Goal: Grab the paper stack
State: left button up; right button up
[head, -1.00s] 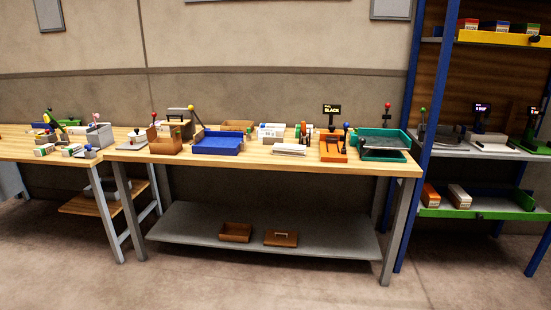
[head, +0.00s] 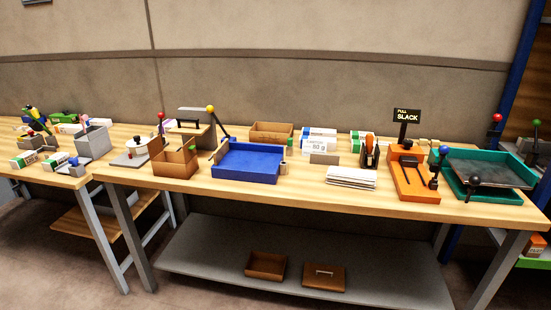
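A low stack of white paper (head: 352,178) lies flat on the wooden workbench (head: 300,195), near its front edge and right of the middle. It sits between a blue tray on its left and an orange device on its right. Its sheets look slightly uneven at the edges. Neither of my grippers shows in the head view.
White ream packs (head: 319,138) stand behind the paper. Below, a grey shelf (head: 210,262) holds brown boxes. The floor in front is clear.

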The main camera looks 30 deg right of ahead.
aim_at(364, 180)
jog(key=i+j+u, duration=0.15)
jog(key=i, duration=0.75)
jog(key=i+j+u, duration=0.2)
jog(key=i, duration=0.7)
jog(key=z, duration=1.85)
